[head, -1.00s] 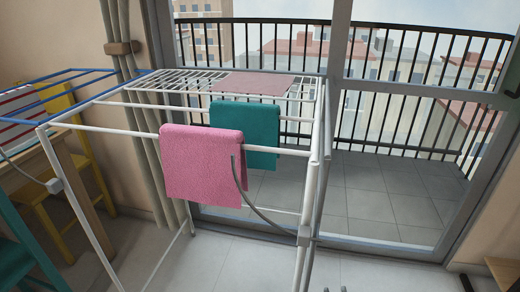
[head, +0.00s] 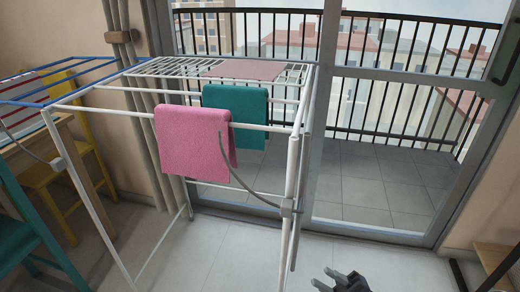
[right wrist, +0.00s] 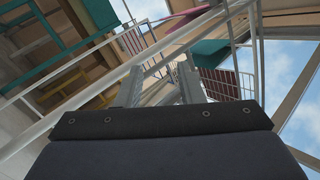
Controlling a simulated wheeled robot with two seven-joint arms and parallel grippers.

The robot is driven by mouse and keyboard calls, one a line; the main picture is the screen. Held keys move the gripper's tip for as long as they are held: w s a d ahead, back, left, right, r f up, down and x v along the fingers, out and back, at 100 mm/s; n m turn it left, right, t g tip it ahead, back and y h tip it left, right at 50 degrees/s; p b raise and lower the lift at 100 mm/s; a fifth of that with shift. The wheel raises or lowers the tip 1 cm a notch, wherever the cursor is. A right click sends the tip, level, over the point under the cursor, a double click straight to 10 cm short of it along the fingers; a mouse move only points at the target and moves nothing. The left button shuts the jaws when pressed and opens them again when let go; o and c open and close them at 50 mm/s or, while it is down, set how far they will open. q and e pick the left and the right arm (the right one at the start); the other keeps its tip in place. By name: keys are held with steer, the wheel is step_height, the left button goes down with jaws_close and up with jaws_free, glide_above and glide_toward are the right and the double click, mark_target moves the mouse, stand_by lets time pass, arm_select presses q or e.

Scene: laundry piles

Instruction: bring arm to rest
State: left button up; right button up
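My right gripper (head: 322,277) shows at the bottom edge of the head view, low in front of the drying rack and to the right of its front leg. Its two fingers are apart with nothing seen between them. In the right wrist view the fingers (right wrist: 158,88) also stand apart, with the rack's bars beyond them. The white drying rack (head: 180,121) stands upright. A pink towel (head: 193,145) and a teal towel (head: 236,117) hang over its bars, and a dusty-pink cloth (head: 243,69) lies flat on top at the back. My left gripper is not in view.
A glass door frame (head: 330,110) and balcony railing (head: 400,80) are behind the rack. A yellow chair (head: 60,185) and a teal chair (head: 30,245) stand at left. A dark-legged wooden piece (head: 495,262) is at lower right. Floor (head: 235,250) is clear in front.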

steer(key=s+a+r+n+g+h, duration=0.3)
steer(key=s+r+n+g+h, duration=0.2)
steer(key=s+r+g+h, duration=0.35)
steer(key=s+d+r+m+t+h, duration=0.1)
steer(key=s+d+r+t+h, duration=0.5)
steer(key=s+r+t+h, duration=0.5)
step_height(320, 180, up, 27)
steer(key=w+g+h+p, duration=0.1)
steer(key=p, duration=2.9)
steer(key=shift+w+d, duration=0.15)
steer(key=shift+w, duration=0.05)
steer(key=shift+f+h, duration=0.1)
steer(key=shift+h, duration=0.15)
